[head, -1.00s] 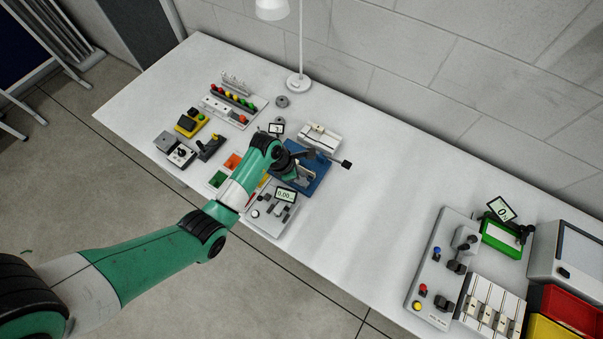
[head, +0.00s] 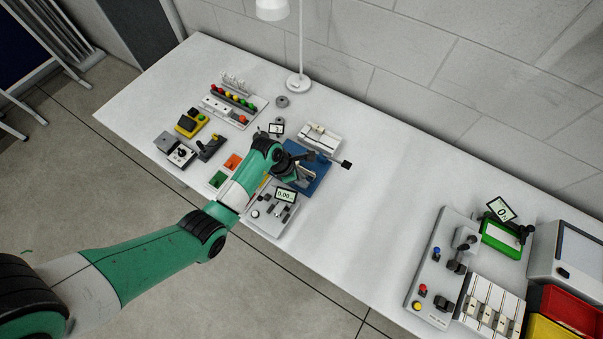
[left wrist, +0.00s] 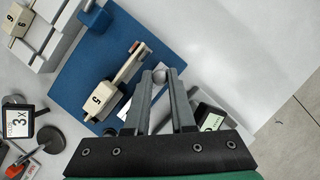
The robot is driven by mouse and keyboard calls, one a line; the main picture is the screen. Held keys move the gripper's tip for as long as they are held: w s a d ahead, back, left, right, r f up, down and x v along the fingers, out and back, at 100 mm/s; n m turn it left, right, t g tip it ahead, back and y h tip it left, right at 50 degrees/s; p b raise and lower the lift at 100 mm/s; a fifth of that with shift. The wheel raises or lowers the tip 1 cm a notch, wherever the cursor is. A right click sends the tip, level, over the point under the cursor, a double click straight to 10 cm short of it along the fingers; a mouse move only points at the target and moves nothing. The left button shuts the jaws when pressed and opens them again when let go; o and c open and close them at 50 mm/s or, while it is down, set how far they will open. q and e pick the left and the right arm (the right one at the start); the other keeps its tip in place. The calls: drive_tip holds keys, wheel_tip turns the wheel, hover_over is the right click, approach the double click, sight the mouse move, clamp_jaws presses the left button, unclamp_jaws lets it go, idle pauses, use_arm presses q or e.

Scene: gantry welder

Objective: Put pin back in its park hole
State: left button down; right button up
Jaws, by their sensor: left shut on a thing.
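My left gripper (left wrist: 160,78) is shut on a small grey round-ended piece, which looks like the pin (left wrist: 160,74); only its end shows between the fingertips. The gripper is over the blue base plate (left wrist: 84,64), beside a beige block marked 5 (left wrist: 98,99) and its pale bar with a red mark. In the head view, my left arm hides part of the blue plate (head: 320,180). I cannot make out the park hole or tell whether the pin touches anything. My right gripper is out of view.
A white fixture (head: 320,138) stands behind the blue plate. A control box with a display (head: 285,196) is in front. A dark-tipped bar (head: 346,165) sticks out at the right. A lamp (head: 298,82) stands behind. The table's middle (head: 385,205) is clear.

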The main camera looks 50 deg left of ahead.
use_arm(q)
drive_tip(key=c, duration=0.7)
unclamp_jaws()
drive_tip(key=p+v, duration=0.4)
drive_tip(key=v, duration=0.7)
drive_tip(key=shift+s+r, duration=0.15)
drive_tip(key=shift+r, duration=0.15)
